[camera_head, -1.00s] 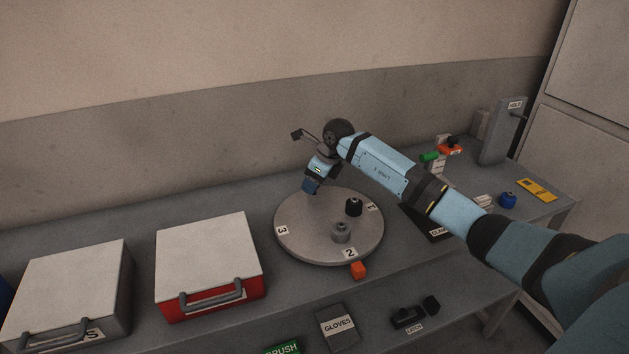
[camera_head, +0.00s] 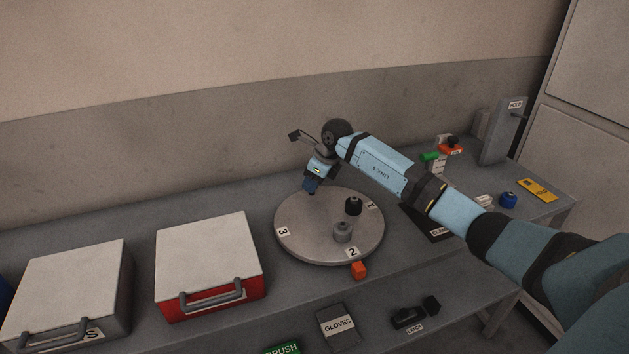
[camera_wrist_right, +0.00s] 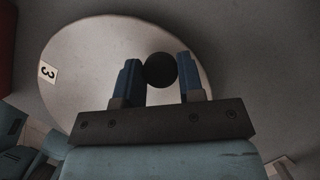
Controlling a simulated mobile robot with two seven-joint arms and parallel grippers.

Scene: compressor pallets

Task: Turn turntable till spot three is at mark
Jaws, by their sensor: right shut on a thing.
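The round grey turntable (camera_head: 305,245) lies on the bench with white labels 1 (camera_head: 370,206), 2 (camera_head: 352,252) and 3 (camera_head: 283,231). Label 3 is at its left edge, label 2 at the front, label 1 at the right. An orange block (camera_head: 359,271) on the bench, perhaps the mark, sits at the front rim, close to label 2. My right gripper (camera_head: 310,190) is at the turntable's back left. In the wrist view it is shut on a round black knob (camera_wrist_right: 160,70), with label 3 (camera_wrist_right: 47,72) to the left. My left gripper is not in view.
A black part (camera_head: 353,206) and a grey part (camera_head: 342,232) stand on the turntable. A red case (camera_head: 210,255) and a grey case (camera_head: 70,290) are to the left. Clamps, a blue part (camera_head: 508,200) and a yellow tag (camera_head: 537,190) are to the right.

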